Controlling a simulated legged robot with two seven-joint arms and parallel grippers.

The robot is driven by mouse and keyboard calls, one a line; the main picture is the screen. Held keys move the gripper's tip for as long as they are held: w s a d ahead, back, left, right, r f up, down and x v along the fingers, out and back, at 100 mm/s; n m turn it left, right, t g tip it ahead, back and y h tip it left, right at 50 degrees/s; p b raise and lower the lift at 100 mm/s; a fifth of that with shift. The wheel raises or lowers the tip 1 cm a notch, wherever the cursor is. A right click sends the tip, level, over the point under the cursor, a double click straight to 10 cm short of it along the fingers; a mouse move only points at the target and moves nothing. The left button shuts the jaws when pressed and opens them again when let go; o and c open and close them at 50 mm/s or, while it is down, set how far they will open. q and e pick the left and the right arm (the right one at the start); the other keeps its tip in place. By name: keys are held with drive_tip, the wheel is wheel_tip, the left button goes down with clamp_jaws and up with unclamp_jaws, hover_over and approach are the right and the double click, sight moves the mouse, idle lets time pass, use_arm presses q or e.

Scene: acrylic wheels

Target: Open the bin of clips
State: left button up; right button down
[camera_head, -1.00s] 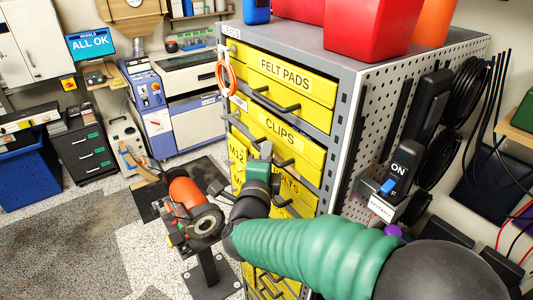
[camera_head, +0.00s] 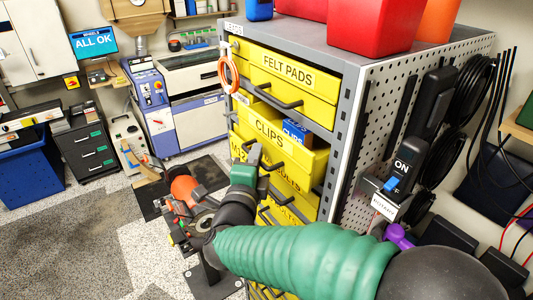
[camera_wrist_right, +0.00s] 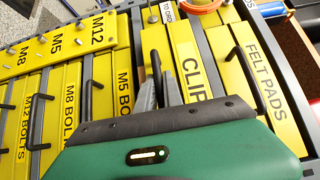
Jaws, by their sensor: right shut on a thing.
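The yellow clips bin (camera_head: 268,132) sticks out from the cabinet, and blue packs labelled CLIPS (camera_head: 294,131) show inside it. My right gripper (camera_head: 257,154) is at the bin's front and shut on its dark handle. In the right wrist view the gripper's fingers (camera_wrist_right: 159,82) are against the CLIPS front (camera_wrist_right: 188,68), and the handle is partly hidden between them. My left gripper is not in view.
The felt pads bin (camera_head: 290,72) above is shut in the grey cabinet (camera_head: 347,80). Bolt bins (camera_head: 284,197) sit below, partly hidden by my arm. An orange grinder (camera_head: 184,188) on a stand is to the left. An orange cable loop (camera_head: 226,74) hangs at the cabinet's left.

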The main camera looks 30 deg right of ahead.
drive_tip(key=s+a+b, duration=0.2)
drive_tip(key=a+b, duration=0.2)
drive_tip(key=a, duration=1.1)
drive_tip(key=shift+a+f, duration=0.2)
drive_tip(key=shift+f, duration=0.1)
drive_tip(key=shift+s, duration=0.1)
drive_tip(key=c, duration=1.5)
unclamp_jaws()
drive_tip(key=shift+d+r, duration=0.1)
